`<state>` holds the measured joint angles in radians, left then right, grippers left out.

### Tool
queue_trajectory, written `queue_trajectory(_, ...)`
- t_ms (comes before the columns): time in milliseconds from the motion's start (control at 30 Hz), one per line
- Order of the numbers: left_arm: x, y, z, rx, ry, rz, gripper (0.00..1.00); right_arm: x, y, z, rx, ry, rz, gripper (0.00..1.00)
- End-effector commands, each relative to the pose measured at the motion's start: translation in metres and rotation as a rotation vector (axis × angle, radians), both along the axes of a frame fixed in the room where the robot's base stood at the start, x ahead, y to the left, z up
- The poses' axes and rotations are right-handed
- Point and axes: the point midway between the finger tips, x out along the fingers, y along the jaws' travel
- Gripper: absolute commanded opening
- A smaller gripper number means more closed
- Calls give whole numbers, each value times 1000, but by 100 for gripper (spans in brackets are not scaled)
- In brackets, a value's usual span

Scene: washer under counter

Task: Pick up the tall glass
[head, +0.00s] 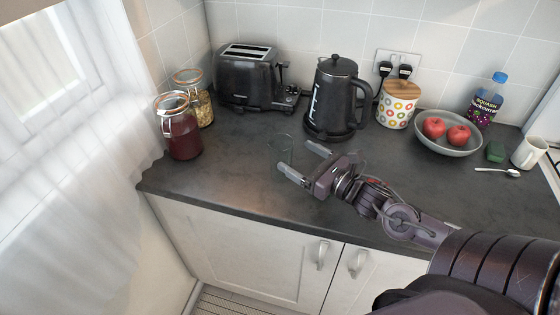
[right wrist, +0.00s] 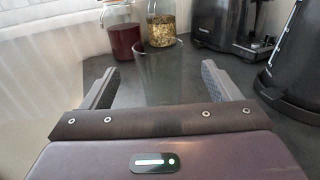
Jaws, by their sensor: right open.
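The tall glass (head: 281,149) is clear and stands upright on the dark counter, in front of the toaster and kettle. It is faint in the head view. In the right wrist view the glass (right wrist: 159,76) stands straight ahead, around the far end of the gap between the fingers. My right gripper (head: 304,160) reaches in from the right, low over the counter, with its fingers pointing at the glass. It is open, and its fingers (right wrist: 159,82) are apart with a visible gap on each side of the glass. My left gripper is not in view.
Behind the glass are a black toaster (head: 248,78) and a black kettle (head: 337,98). A jar of red liquid (head: 180,130) and a second jar (head: 193,95) stand left. A fruit bowl (head: 447,146) and dotted canister (head: 397,106) are right. The front counter is bare.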

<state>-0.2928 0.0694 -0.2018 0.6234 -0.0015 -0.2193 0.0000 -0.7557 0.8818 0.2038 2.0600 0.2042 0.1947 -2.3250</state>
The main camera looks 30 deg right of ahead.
Motion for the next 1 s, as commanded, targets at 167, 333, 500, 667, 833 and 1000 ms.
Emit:
queue_trajectory(167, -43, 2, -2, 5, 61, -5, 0, 9, 2, 1, 0, 1, -1, 83)
queue_trajectory(333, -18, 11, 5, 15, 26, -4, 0, 22, 5, 6, 1, -2, -1, 83)
queue_trajectory(500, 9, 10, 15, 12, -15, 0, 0, 41, 10, 9, 3, 0, -2, 83)
queue_trajectory(667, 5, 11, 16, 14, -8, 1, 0, 54, 14, 7, 2, 1, -2, 83)
queue_trajectory(833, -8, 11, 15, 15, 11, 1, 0, 58, 15, 5, 1, 3, -1, 83)
queue_trajectory(1000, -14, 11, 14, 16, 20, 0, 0, 58, 16, 5, 1, 3, -1, 83)
